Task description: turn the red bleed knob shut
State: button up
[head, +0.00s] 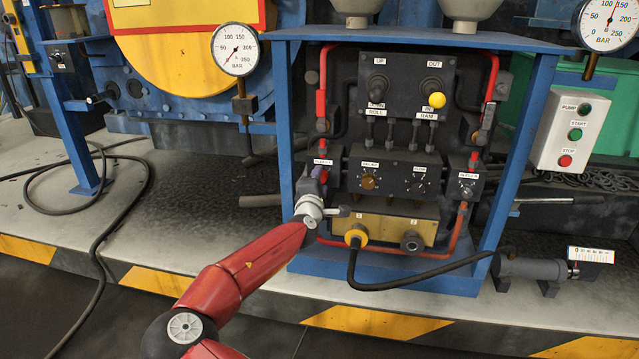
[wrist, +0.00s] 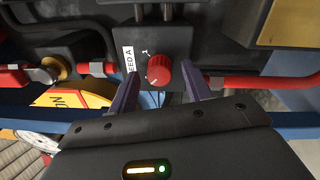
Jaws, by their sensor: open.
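The red bleed knob (wrist: 159,70) is round with a pale pointer mark and sits on a dark block, beside a partly cut-off label ending in "EED A". My gripper (wrist: 160,76) is open. In the wrist view its two purple fingers stand on either side of the knob, with a visible gap on each side. In the head view my gripper (head: 319,173) is at the left block of the panel, inside the blue frame, and hides the knob there. I cannot tell how deep the fingers reach along the knob.
The blue frame (head: 286,120) has a post just left of my gripper. Red pipes (wrist: 262,83) run to both sides of the knob's block. Right of it are a two-dial box (head: 395,178), a brass manifold (head: 385,225) with a black hose, and another labelled block (head: 466,188).

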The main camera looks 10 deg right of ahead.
jog(key=v, duration=0.7)
jog(key=shift+s, duration=0.4)
jog(key=shift+a, duration=0.15)
